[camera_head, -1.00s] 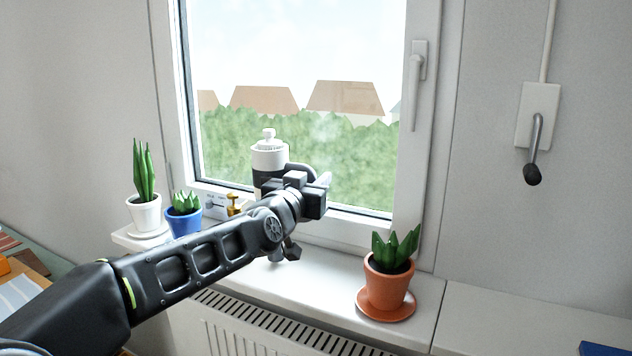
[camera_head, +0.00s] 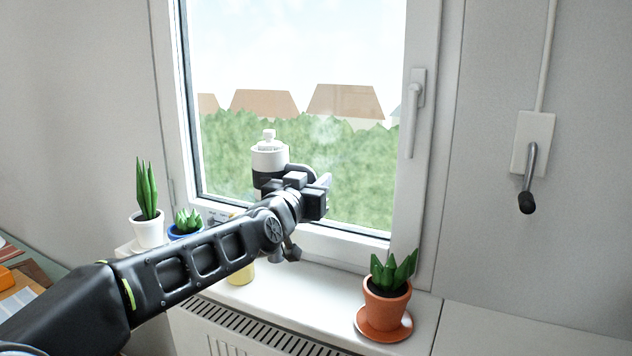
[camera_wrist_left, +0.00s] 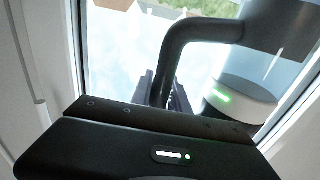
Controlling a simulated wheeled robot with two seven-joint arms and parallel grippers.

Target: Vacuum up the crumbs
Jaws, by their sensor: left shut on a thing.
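My left gripper (camera_head: 295,182) is shut on the handle of a handheld vacuum (camera_head: 268,160). The vacuum is upright, white on top and dark below, held in front of the window above the sill. In the left wrist view the fingers (camera_wrist_left: 166,95) close on the dark handle, and the vacuum's grey body with a green light (camera_wrist_left: 222,97) is at the right. The arm hides the vacuum's lower end and part of the sill. I cannot make out any crumbs. My right gripper is not in view.
The window sill (camera_head: 300,284) holds a terracotta pot plant (camera_head: 383,308) on the right, a white pot plant (camera_head: 148,232) and a blue pot plant (camera_head: 187,224) on the left. A yellow object (camera_head: 241,274) is partly behind my arm. Sill between arm and terracotta pot looks clear.

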